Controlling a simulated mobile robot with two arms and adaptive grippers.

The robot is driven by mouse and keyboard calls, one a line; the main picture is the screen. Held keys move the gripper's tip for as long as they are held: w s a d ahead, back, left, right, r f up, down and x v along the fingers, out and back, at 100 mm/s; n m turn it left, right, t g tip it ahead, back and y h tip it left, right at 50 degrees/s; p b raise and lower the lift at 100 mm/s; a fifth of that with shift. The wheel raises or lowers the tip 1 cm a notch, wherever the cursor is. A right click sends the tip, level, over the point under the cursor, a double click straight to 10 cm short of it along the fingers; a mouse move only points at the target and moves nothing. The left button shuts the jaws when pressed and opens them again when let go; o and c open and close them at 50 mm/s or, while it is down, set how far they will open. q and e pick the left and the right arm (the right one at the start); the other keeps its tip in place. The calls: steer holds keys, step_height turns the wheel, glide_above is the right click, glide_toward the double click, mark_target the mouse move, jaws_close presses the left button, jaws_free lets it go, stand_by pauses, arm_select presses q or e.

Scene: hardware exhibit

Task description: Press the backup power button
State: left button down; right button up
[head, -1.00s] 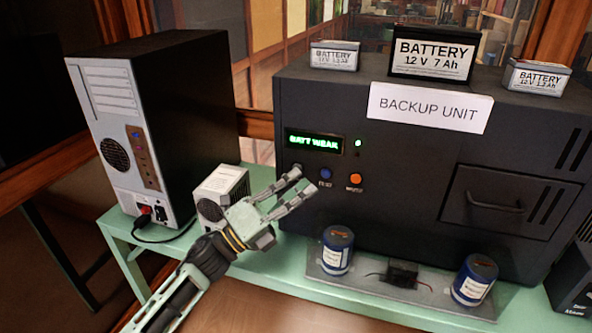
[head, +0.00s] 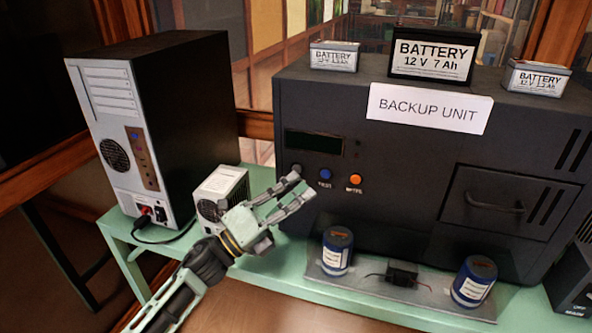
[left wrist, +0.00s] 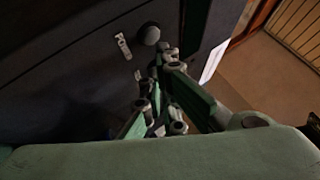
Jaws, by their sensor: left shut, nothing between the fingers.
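The backup unit (head: 400,150) is a large dark box with a white "BACKUP UNIT" sign. Its display (head: 314,143) is dark, and no lamp beside it is lit. A dark round power button (head: 296,168) sits at the panel's left, partly behind my left gripper (head: 304,183). In the left wrist view the round button (left wrist: 149,33) shows beside a partly readable white label (left wrist: 123,46). My left gripper is shut and empty, its fingertips close by the button; I cannot tell whether they touch it. My right gripper is out of view.
A blue test button (head: 325,174) and an orange mute button (head: 355,180) sit to the right. Batteries (head: 432,55) stand on top. Blue cans (head: 338,250) stand in front on a plate. A computer tower (head: 180,110) and a small white box (head: 222,188) are to the left.

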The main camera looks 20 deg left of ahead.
arm_select(q)
steer(key=shift+s+p, duration=0.6)
steer(key=shift+s, duration=2.35)
